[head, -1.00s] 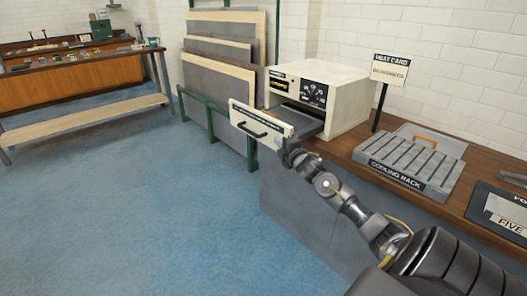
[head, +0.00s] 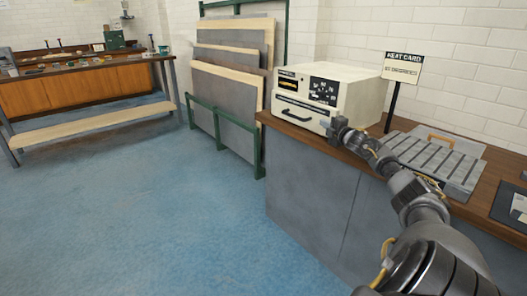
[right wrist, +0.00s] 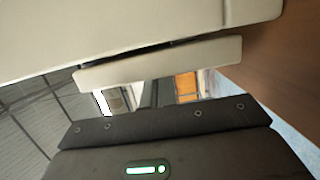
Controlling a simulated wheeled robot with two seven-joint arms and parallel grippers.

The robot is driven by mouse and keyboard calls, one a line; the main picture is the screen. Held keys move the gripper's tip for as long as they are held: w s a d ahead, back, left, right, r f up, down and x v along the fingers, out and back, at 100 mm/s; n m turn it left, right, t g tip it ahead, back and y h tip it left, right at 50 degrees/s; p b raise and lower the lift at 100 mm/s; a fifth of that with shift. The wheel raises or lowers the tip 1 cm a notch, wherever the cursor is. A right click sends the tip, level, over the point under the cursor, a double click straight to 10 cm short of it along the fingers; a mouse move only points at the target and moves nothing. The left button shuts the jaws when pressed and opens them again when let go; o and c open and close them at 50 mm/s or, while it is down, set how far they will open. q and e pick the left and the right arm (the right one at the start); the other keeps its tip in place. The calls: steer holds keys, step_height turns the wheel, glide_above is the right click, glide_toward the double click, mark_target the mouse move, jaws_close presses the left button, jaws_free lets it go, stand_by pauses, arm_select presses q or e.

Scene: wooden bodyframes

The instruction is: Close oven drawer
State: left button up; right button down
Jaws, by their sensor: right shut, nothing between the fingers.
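The cream oven (head: 345,85) stands on the wooden counter. Its drawer (head: 300,113), with a dark handle, sits flush or almost flush with the oven front in the head view. In the right wrist view the drawer front (right wrist: 150,62) lies close along the oven body (right wrist: 110,25), with a thin dark line between them. My right gripper (head: 337,127) is shut and empty at the right end of the drawer front. Whether it touches the front cannot be told. My left gripper is not in view.
A grey cooling rack (head: 440,160) and a heat card sign (head: 402,67) stand right of the oven on the counter (head: 285,127). A green rack with boards (head: 225,95) stands left of the counter. The blue floor in front is clear.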

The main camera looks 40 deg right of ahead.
mark_target(320, 111)
steer(key=shift+d, duration=0.35)
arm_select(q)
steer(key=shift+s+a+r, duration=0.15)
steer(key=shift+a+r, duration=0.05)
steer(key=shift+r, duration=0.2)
arm_select(e)
steer(key=shift+s+r, duration=0.1)
steer(key=shift+d+r, duration=0.1)
